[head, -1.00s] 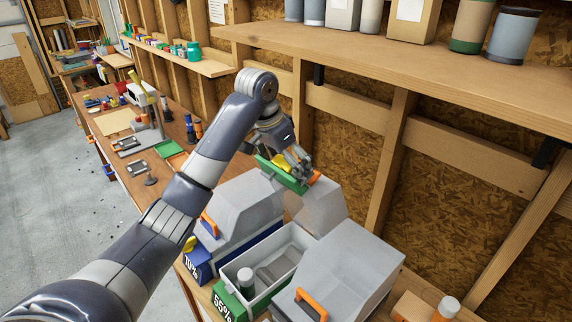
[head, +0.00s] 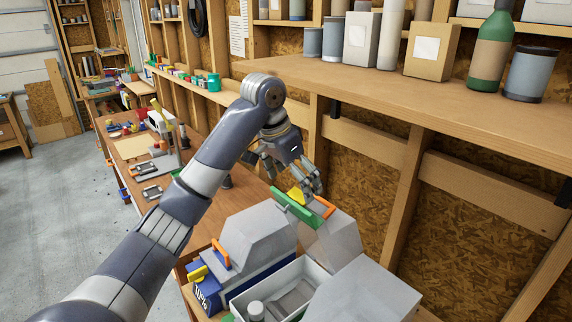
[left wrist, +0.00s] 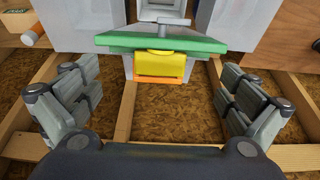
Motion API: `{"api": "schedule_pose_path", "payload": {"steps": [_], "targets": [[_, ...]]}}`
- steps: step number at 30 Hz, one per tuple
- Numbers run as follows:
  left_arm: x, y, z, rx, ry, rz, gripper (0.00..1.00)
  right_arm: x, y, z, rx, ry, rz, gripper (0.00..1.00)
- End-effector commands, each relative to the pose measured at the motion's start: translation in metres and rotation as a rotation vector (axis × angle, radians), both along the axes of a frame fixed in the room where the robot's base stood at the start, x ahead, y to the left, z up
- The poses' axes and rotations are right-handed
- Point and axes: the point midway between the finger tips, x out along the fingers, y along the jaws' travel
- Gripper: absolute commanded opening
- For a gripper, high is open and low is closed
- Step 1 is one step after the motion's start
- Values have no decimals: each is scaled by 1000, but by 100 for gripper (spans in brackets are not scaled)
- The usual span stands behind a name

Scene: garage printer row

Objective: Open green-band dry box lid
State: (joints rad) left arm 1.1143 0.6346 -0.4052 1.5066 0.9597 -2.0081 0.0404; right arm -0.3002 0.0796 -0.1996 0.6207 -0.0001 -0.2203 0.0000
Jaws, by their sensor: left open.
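The green-band dry box (head: 240,296) is an open grey tub, partly cut off at the bottom of the head view. Its grey lid (head: 338,238) stands raised and tilted back, with a green edge (head: 296,208), a yellow latch (head: 297,196) and an orange handle (head: 325,207). In the left wrist view the green edge (left wrist: 160,42) and yellow latch (left wrist: 158,65) lie ahead of and between the spread fingers. My left gripper (head: 290,175) is open and empty, just off the lid; its fingers also show in the wrist view (left wrist: 160,88). My right gripper is not in view.
A closed blue-band box marked 10% (head: 260,235) stands left of the open one. Another grey lid (head: 365,295) is close on the right. A wooden shelf (head: 400,75) with bottles and cartons runs above. Wall studs stand behind the lid.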

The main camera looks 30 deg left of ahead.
Motion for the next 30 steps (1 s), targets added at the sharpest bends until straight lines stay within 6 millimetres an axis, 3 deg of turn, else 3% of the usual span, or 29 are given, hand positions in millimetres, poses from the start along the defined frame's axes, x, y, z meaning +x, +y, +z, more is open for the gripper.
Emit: {"api": "schedule_pose_path", "payload": {"steps": [21, 30], "targets": [[-19, 7, 47, 0, -2, 0, 99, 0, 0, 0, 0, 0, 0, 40], [-23, 8, 54, -1, -1, 0, 99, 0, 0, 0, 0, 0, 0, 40]]}}
